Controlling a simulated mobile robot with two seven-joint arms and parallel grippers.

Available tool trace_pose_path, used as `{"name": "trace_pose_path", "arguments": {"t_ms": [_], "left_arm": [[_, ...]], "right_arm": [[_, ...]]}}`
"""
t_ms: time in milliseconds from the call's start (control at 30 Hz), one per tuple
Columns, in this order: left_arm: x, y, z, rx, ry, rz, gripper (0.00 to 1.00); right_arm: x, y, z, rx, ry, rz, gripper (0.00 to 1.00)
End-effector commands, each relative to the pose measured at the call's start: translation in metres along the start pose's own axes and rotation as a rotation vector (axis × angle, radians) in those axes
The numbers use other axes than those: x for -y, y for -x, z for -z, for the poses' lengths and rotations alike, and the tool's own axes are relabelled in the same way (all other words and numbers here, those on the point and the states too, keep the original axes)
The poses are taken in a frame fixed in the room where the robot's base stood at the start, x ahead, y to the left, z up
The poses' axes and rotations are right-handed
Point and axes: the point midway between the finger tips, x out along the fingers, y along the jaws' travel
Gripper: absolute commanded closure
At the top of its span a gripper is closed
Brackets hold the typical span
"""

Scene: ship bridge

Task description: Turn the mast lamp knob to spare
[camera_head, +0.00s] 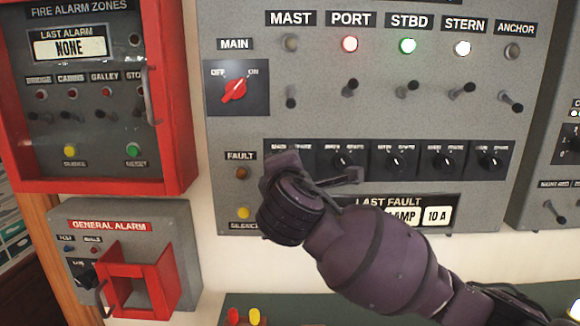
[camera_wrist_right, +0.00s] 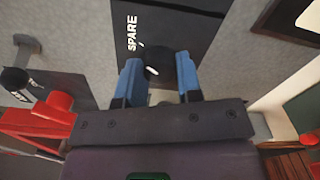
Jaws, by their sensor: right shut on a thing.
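The mast lamp knob (camera_wrist_right: 162,66) is a small black knob with a white mark, on a dark plate (camera_wrist_right: 176,27) lettered SPARE. My right gripper (camera_wrist_right: 160,78) has its two blue fingers on either side of the knob and is shut on it. I cannot tell exactly where the white mark points. In the head view my right gripper (camera_head: 288,168) covers this knob, at the left end of the knob row; only the top of its plate lettering shows. The mast lamp (camera_head: 290,43) above is unlit. My left gripper is in neither view.
Similar black knobs (camera_head: 342,161) continue to the right along the row. Toggle switches (camera_head: 350,88) stick out above them. A red main switch (camera_head: 234,90) and a fault lamp (camera_head: 241,173) are to the left. A red guard (camera_head: 140,280) juts out at lower left.

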Motion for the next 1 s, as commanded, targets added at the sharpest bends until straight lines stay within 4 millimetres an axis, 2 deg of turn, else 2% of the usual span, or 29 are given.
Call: {"name": "trace_pose_path", "arguments": {"t_ms": [500, 533, 667, 1000], "left_arm": [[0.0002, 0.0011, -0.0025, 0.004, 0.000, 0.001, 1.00], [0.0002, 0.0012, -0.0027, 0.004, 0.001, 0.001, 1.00], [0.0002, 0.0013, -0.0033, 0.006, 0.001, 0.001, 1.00], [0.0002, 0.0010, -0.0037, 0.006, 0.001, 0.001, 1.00]], "right_arm": [[0.0017, 0.0002, 0.0011, -0.002, -0.017, 0.004, 0.91], [0.0017, 0.0003, 0.0012, -0.002, -0.017, 0.004, 0.63], [0.0012, 0.0002, 0.0009, -0.002, -0.017, 0.003, 0.43], [0.0006, 0.0028, 0.0007, -0.002, -0.017, 0.001, 0.42]]}}
